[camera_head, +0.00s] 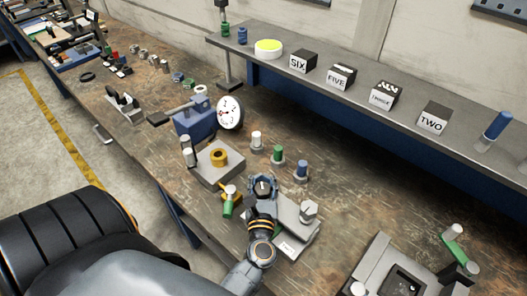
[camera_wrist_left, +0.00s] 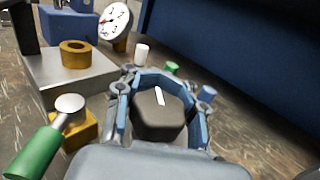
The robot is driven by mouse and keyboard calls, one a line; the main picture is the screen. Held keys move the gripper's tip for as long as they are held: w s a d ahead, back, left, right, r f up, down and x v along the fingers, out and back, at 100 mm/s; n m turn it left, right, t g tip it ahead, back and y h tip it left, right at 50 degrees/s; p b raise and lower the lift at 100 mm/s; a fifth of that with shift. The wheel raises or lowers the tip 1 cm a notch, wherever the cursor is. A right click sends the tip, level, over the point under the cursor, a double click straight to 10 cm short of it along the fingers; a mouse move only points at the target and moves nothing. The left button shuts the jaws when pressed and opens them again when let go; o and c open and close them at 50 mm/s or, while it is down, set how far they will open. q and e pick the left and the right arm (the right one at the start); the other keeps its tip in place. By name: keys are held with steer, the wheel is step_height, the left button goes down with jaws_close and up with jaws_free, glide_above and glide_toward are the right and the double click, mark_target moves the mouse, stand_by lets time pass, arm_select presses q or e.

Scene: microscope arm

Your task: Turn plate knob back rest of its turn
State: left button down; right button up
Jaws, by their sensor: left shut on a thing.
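My left gripper (camera_head: 263,187) reaches in from the bottom of the head view and is shut around the plate knob. In the left wrist view the knob (camera_wrist_left: 158,118) is a dark, faceted cap with a white mark on top, between the blue-lined fingers of the gripper (camera_wrist_left: 160,92). The mark tilts slightly from upright in that view. The knob stands by a grey plate (camera_head: 291,240) with a white label, partly hidden by my arm. My right gripper is not in view.
A grey block with a brass ring (camera_head: 219,157) and a green-handled part (camera_head: 228,206) stand close left. White, green and blue-topped pegs (camera_head: 277,156) stand behind. A dial gauge (camera_head: 230,112) is farther back. A shelf with numbered blocks (camera_head: 433,118) runs along the wall.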

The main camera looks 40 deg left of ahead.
arm_select(q)
steer(key=shift+s+d+f, duration=0.1)
steer(key=shift+f, duration=0.25)
steer(key=c, duration=1.3)
jaws_free()
steer(key=shift+o, duration=1.2)
steer(key=shift+r, duration=0.2)
steer(key=shift+r+h, duration=0.1)
steer(key=shift+h, duration=0.2)
